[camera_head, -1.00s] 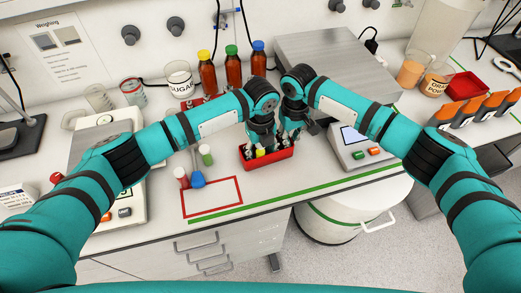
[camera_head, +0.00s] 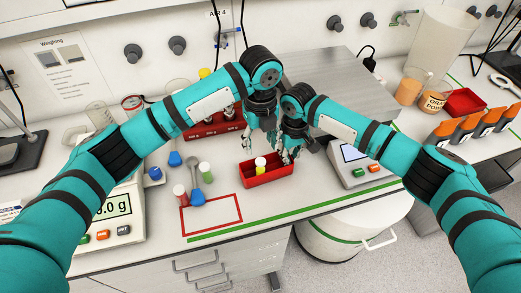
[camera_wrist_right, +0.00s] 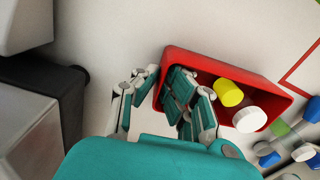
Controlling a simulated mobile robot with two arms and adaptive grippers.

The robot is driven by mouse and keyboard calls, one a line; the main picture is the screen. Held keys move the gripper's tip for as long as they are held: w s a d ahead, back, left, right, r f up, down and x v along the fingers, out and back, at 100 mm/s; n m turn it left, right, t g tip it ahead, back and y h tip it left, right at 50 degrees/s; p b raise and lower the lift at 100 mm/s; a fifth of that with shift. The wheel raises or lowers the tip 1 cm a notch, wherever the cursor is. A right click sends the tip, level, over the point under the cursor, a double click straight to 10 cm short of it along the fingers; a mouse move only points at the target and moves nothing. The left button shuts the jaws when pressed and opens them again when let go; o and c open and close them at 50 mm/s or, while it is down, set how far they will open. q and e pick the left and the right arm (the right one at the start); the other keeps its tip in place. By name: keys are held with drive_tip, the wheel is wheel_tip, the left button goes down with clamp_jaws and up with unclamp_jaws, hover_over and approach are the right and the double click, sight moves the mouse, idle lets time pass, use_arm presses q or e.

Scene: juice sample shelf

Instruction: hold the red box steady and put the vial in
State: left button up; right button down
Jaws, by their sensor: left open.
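The red box (camera_head: 263,183) stands on the bench, also in the right wrist view (camera_wrist_right: 291,103). In it are a yellow-capped vial (camera_wrist_right: 228,92) and a white-capped vial (camera_wrist_right: 249,119); in the head view they overlap. My right gripper (camera_head: 286,156) is at the box's right end. In the right wrist view its fingers (camera_wrist_right: 162,76) straddle the short wall, one outside and one inside, and look shut on it. My left gripper (camera_head: 248,149) is open above and behind the box, apart from it, with nothing visible in it.
A red rack (camera_head: 199,130) stands behind.

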drive_tip(key=c, duration=1.4)
unclamp_jaws()
drive_tip(key=shift+r, duration=0.1)
wheel_tip(320, 180, up, 12)
